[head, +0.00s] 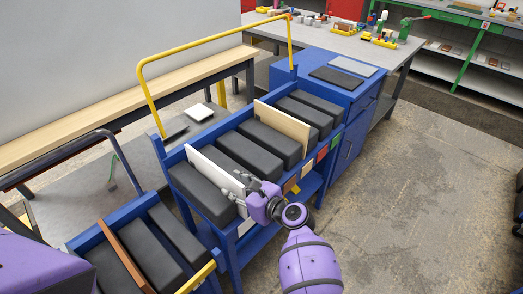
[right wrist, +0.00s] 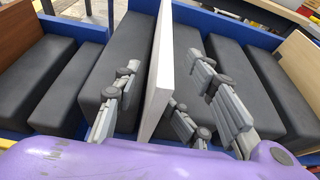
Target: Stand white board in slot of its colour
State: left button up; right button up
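The white board (head: 212,168) stands upright on edge between two dark padded blocks in the blue rack (head: 232,250), in the slot nearest the rack's left end. A pale label (head: 245,226) is on the rack front near this slot. My right gripper (head: 243,190) is at the board's near end. In the right wrist view the white board (right wrist: 157,80) runs between the spread fingers of my right gripper (right wrist: 158,100), with a visible gap to the left finger. The board's lower part is hidden between the blocks. My left gripper is out of view.
A beige board (head: 283,127) stands farther along the rack, and a brown board (head: 124,254) stands in a lower-left rack. Red (head: 322,153) and green (head: 335,141) labels mark other slots. A yellow rail (head: 215,40) rises behind.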

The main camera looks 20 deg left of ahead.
jog(key=v, duration=1.2)
jog(key=shift+w, duration=0.1)
